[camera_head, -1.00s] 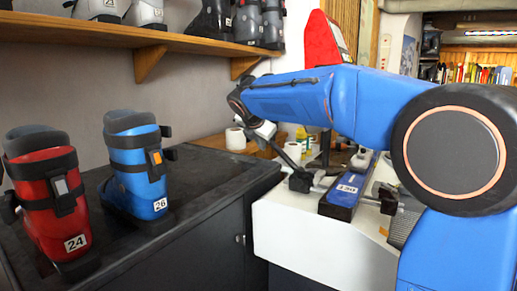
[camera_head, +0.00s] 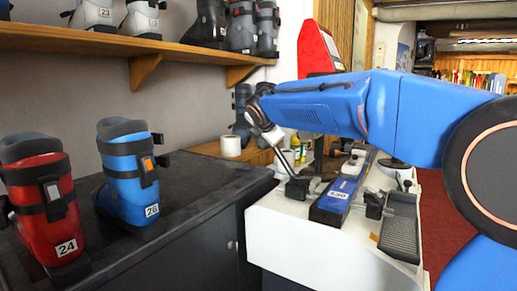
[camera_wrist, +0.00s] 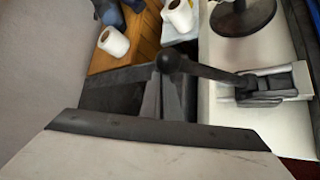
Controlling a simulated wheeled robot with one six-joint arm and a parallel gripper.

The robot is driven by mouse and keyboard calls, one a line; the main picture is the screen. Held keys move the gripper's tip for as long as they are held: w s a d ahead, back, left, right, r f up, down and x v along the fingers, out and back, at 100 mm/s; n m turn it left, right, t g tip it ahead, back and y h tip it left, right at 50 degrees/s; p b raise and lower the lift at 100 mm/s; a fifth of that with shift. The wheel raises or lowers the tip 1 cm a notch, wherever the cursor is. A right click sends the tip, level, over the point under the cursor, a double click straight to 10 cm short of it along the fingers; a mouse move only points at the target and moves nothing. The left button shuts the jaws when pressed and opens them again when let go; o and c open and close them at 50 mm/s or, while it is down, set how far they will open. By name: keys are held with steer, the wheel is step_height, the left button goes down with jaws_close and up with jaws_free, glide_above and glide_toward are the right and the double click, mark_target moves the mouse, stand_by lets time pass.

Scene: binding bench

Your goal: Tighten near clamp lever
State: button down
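The clamp lever (camera_head: 285,160) is a thin bar with a dark ball knob (camera_wrist: 170,60). It rises to the upper left from a dark clamp (camera_head: 298,186) beside the blue piece numbered 130 (camera_head: 338,198). In the wrist view the lever (camera_wrist: 210,72) runs right from the knob to the clamp (camera_wrist: 265,86). My gripper (camera_head: 271,136) is at the lever's upper end. In the wrist view its two grey fingers (camera_wrist: 163,85) are close together at the knob and look shut on it; the knob hides the exact contact.
A second dark clamp (camera_head: 375,205) and a grey ridged tray (camera_head: 400,228) stand right of the blue piece on the white bench (camera_head: 290,235). Red boot 24 (camera_head: 45,205) and blue boot 26 (camera_head: 128,175) stand on the dark counter (camera_head: 190,195). A white roll (camera_head: 230,146) stands behind.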

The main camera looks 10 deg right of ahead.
steer(key=s+d+r+m+t+y, duration=0.2)
steer(key=s+d+r+m+t, duration=0.1)
steer(key=s+d+t, duration=0.2)
steer(key=shift+s+d+m, duration=0.4)
steer(key=shift+s+d, duration=0.7)
steer(key=shift+d, duration=0.05)
steer(key=shift+a, duration=0.1)
stand_by(0.5)
